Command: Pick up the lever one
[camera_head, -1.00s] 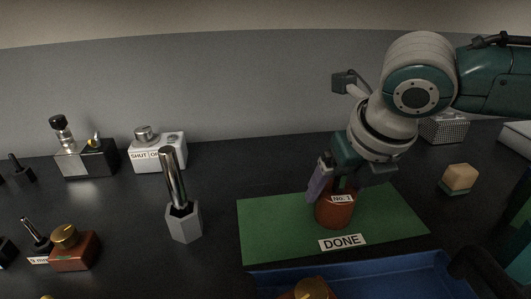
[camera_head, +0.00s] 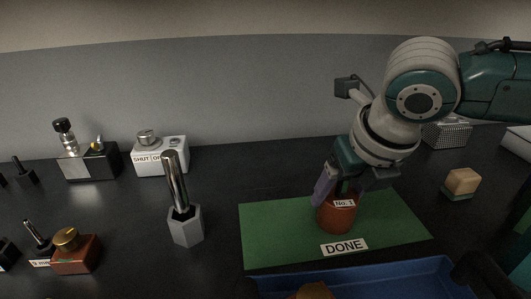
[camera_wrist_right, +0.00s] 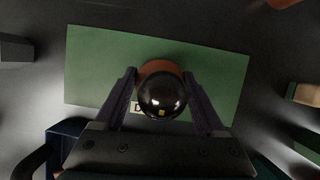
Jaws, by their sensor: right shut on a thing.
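My right gripper (camera_head: 338,190) points down over the green mat (camera_head: 270,225) marked DONE and is shut on a red-brown round piece labelled No. 1 (camera_head: 337,217). The piece appears to stand upright on the mat. In the right wrist view its glossy dark ball top (camera_wrist_right: 162,96) sits between the two fingers. Small devices with levers or knobs stand at the left: a silver-and-black box with a black knob and a yellow lever (camera_head: 90,160), and a thin black lever (camera_head: 36,232) behind a label. I cannot tell which is the lever one. My left gripper is not in view.
A hexagonal grey holder with a chrome rod (camera_head: 185,226) stands left of the mat. A white SHUT box (camera_head: 160,160), a red-brown block with a brass knob (camera_head: 76,258) and a wooden block (camera_head: 461,181) stand around. A blue tray (camera_head: 400,277) lies in front of the mat.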

